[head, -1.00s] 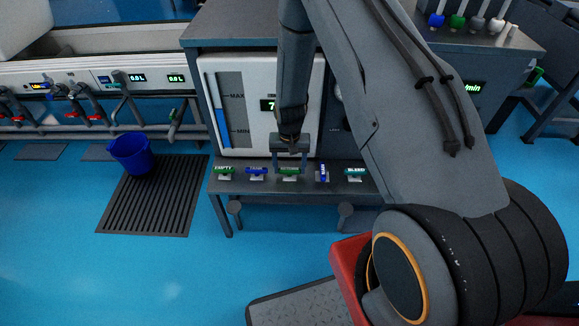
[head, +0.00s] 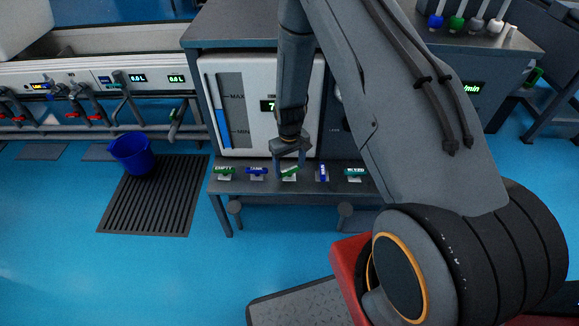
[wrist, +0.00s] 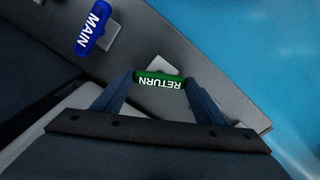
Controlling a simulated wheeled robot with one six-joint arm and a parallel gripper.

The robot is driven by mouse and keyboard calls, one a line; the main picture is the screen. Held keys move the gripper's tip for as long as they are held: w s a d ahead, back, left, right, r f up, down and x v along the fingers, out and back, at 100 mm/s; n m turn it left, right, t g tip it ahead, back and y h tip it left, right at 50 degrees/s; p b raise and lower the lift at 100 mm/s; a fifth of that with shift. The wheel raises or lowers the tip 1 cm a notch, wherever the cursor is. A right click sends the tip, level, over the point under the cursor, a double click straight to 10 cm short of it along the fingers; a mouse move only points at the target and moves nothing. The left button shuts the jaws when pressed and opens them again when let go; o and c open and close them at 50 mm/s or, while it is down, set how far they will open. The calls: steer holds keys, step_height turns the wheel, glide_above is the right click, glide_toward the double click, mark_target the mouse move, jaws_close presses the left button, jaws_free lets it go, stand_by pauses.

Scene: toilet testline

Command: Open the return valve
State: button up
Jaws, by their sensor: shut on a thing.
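The return valve has a green handle marked RETURN (wrist: 160,80), which also shows in the head view (head: 290,172) in the middle of a row of valves on the cabinet's front ledge. In the head view the handle is tilted, with its right end higher. My gripper (head: 290,168) reaches down onto it from above. In the wrist view my gripper's two fingers (wrist: 160,88) are shut on the handle, one at each end. The fingers hide the handle's ends.
The blue MAIN valve (wrist: 94,27) is beside it, also seen in the head view (head: 323,173). The EMPTY (head: 224,172), TANK (head: 256,172) and BLEED (head: 355,173) valves share the ledge. A blue bucket (head: 133,154) stands on a floor grate at the left.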

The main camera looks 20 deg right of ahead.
mark_target(289, 169)
steer(key=n, duration=1.1)
steer(key=shift+n+p, duration=0.3)
steer(key=shift+n, duration=0.1)
stand_by(0.3)
steer(key=o, duration=1.1)
steer(key=shift+a, duration=0.1)
steer(key=shift+c, duration=0.2)
step_height(289, 169, up, 7)
steer(key=shift+f, duration=0.1)
steer(key=shift+r, duration=0.5)
